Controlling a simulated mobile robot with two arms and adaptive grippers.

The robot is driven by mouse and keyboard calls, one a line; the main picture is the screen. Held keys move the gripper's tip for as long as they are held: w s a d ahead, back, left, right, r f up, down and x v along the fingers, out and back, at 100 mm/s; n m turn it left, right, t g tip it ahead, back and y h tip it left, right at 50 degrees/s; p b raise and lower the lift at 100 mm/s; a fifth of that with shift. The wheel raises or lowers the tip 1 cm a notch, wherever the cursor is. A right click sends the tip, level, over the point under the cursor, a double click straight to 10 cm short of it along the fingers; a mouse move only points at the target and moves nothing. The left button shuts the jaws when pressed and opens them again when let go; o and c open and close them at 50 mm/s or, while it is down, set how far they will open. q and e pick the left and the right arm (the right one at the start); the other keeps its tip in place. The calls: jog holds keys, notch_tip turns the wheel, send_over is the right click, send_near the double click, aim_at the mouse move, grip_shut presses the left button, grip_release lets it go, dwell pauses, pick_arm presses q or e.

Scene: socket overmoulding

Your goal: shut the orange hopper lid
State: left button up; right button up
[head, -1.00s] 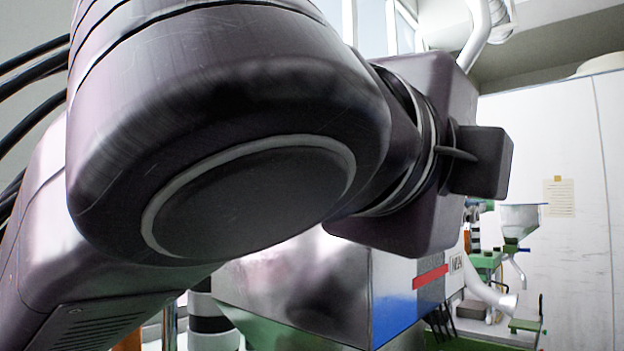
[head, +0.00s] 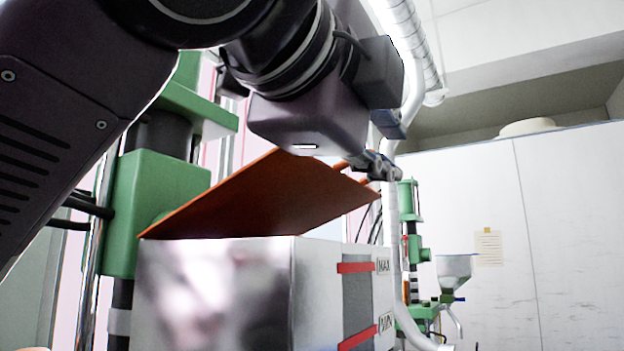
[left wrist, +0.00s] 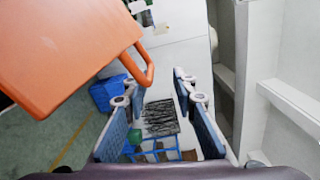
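The orange hopper lid (head: 262,198) stands tilted open above the hopper (head: 215,292), a shiny metal box with red MAX and MIN marks on its right side. The lid slopes up to the right, and its orange handle is at the raised end, partly hidden by my arm. In the left wrist view, the lid (left wrist: 65,45) fills the upper left, with its looped handle (left wrist: 149,68) near my fingertips. My left gripper (head: 380,166) is beside the handle end. Its blue fingers (left wrist: 158,100) are apart with nothing held between them. My right gripper is not in view.
A green machine column (head: 150,195) stands behind the hopper at the left. A pale hose (head: 395,240) runs down just right of the hopper. A small funnel machine (head: 456,268) and a white wall panel (head: 540,220) stand farther right.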

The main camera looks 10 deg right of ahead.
pick_arm(q)
jog(key=b+v, duration=0.1)
jog(key=v, duration=0.8)
jog(key=shift+b, duration=0.3)
dwell(0.6)
dwell(0.4)
dwell(0.3)
